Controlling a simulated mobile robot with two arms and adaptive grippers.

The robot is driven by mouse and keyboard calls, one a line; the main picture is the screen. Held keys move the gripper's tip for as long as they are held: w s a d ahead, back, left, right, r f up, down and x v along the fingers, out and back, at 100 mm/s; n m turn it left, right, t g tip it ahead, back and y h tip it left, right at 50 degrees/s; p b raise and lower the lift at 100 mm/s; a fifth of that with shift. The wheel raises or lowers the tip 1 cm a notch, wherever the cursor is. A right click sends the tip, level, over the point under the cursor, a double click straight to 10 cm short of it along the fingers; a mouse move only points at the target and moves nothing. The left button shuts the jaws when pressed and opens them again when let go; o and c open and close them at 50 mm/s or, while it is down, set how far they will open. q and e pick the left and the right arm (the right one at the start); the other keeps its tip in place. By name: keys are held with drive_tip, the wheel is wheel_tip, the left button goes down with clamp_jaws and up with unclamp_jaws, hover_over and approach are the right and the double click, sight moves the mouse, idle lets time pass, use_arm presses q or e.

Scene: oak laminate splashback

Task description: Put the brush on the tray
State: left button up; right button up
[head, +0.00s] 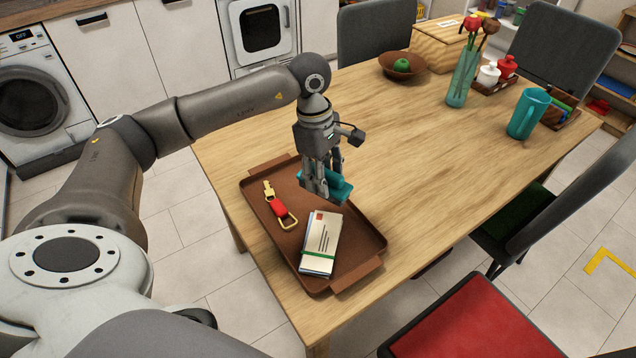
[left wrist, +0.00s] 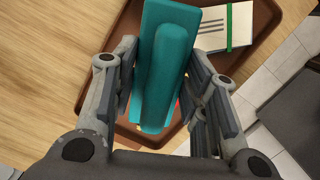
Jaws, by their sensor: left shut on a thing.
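The teal brush (head: 340,188) is held in my left gripper (head: 322,190), over the far right part of the brown tray (head: 362,246). In the left wrist view the brush (left wrist: 165,62) lies lengthwise between the two fingers of the gripper (left wrist: 163,88), with the tray (left wrist: 262,20) beneath it. The fingers hide part of the brush in the head view. I cannot tell whether it touches the tray. My right gripper is not in view.
On the tray lie a key with a red fob (head: 279,208) and a banded stack of envelopes (head: 321,243). A bowl with a green apple (head: 402,66), a vase (head: 463,80) and a teal pitcher (head: 528,114) stand farther back. The table's middle (head: 420,150) is clear.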

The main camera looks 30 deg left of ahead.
use_arm(q)
drive_tip(key=w+a+f, duration=0.1)
drive_tip(key=f, duration=0.1)
drive_tip(key=w+a+f, duration=0.1)
drive_tip(key=f, duration=0.1)
drive_tip(key=w+a+f, duration=0.1)
drive_tip(key=shift+w+a+f+p, duration=0.3)
drive_tip(key=shift+a+f+p, duration=0.05)
drive_tip(key=shift+f, duration=0.05)
drive_tip(key=shift+a+f, duration=0.15)
drive_tip(key=shift+f, duration=0.15)
wheel_tip(320, 180, down, 2)
drive_tip(key=shift+f+p, duration=0.2)
drive_tip(key=shift+p, duration=0.4)
drive_tip(key=shift+w+f, duration=0.1)
drive_tip(key=shift+f, duration=0.2)
drive_tip(key=o, duration=0.5)
drive_tip(key=shift+f+b, duration=0.1)
drive_tip(key=shift+b, duration=0.2)
drive_tip(key=o, duration=0.5)
